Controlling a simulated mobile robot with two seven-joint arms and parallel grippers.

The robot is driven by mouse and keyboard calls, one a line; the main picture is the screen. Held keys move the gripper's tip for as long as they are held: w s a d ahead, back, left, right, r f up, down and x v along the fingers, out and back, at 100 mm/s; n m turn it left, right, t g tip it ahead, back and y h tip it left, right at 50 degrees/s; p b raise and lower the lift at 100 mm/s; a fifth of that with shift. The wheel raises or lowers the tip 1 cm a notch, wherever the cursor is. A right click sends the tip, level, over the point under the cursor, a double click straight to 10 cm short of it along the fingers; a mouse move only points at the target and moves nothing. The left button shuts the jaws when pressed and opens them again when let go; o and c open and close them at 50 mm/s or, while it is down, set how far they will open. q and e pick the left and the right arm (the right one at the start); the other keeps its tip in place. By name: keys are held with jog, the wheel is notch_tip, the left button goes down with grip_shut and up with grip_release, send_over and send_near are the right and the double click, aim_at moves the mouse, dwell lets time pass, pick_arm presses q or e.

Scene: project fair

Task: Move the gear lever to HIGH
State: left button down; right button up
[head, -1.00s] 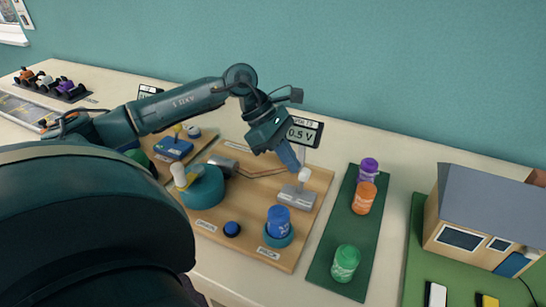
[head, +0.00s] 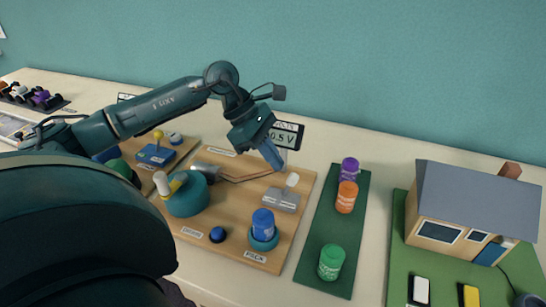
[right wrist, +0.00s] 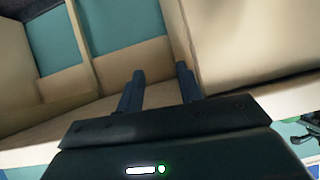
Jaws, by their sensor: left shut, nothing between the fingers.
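A lever with a white knob (head: 292,180) stands on a grey base (head: 281,200) on the wooden board; its stalk leans to the right. I take it for the gear lever, but no HIGH mark is readable. My left gripper (head: 274,158) points down just behind and left of the knob, its fingers shut and empty. Whether the fingertips touch the knob I cannot tell. My right gripper (right wrist: 160,92) is open and empty in the right wrist view, away from the board.
The wooden board (head: 225,240) also holds a teal wheel (head: 188,200) with a handle, a blue button (head: 217,235) and a blue jar (head: 263,224). A display (head: 286,135) stands behind. A green mat (head: 312,245) with jars and a model house (head: 470,205) are right.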

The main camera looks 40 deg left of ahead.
pick_arm(q)
jog(key=v, duration=1.3)
jog(key=shift+b, duration=0.45)
jog(key=shift+w+r, duration=0.1)
